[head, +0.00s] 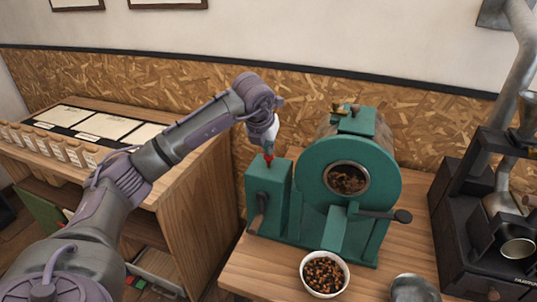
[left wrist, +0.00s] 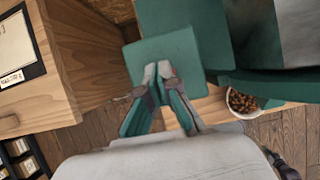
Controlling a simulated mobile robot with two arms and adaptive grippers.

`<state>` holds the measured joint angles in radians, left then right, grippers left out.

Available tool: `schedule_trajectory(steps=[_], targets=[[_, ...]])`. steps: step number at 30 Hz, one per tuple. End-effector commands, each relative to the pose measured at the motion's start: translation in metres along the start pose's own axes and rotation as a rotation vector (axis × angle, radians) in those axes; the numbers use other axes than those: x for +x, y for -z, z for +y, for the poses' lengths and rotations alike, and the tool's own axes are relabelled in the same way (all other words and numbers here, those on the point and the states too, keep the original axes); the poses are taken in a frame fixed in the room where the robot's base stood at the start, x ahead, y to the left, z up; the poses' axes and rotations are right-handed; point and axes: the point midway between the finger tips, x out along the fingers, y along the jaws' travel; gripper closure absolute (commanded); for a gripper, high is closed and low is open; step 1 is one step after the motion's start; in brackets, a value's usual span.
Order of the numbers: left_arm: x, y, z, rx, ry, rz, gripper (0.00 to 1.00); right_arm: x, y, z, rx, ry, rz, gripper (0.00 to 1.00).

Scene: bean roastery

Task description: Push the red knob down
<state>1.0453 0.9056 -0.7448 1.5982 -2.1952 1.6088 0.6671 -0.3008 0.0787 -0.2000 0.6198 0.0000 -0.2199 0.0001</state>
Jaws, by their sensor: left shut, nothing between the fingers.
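The red knob (head: 268,158) sits on top of the small green box (head: 262,190) at the left of the roaster. My left gripper (head: 269,150) points down right over the knob, shut and empty, its tips touching or nearly touching it. In the left wrist view the shut fingertips (left wrist: 158,70) are over the green box top (left wrist: 184,48). Only a sliver of the red knob (left wrist: 174,71) shows beside them; the rest is hidden. I cannot tell how far down the knob is. My right gripper is not in view.
The green roaster drum (head: 385,180) stands right of the box, with a handle (head: 385,215) in front. A white bowl of beans (head: 324,292) and a metal scoop (head: 412,288) are at the front. A dark machine (head: 462,195) stands at right. A shelf with jars (head: 60,150) is at left.

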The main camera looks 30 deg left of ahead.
Motion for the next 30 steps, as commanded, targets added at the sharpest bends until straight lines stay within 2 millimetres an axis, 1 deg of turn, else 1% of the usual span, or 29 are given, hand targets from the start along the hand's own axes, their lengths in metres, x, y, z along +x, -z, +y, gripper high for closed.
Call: schedule_trajectory(steps=[1, 12, 16, 20, 30], targets=[[0.004, 0.002, 0.000, 0.000, -0.001, 0.002, 1.00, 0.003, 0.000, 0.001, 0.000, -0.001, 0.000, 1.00], [0.015, 0.008, 0.000, 0.000, -0.001, 0.002, 1.00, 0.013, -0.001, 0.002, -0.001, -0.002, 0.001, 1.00], [0.012, 0.006, 0.000, 0.000, 0.000, 0.001, 1.00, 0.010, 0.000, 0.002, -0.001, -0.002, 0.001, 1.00], [0.004, 0.002, 0.000, 0.000, 0.000, 0.000, 1.00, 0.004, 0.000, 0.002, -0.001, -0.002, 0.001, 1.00], [-0.027, -0.013, 0.000, 0.000, 0.001, 0.000, 1.00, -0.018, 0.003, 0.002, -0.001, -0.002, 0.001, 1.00]])
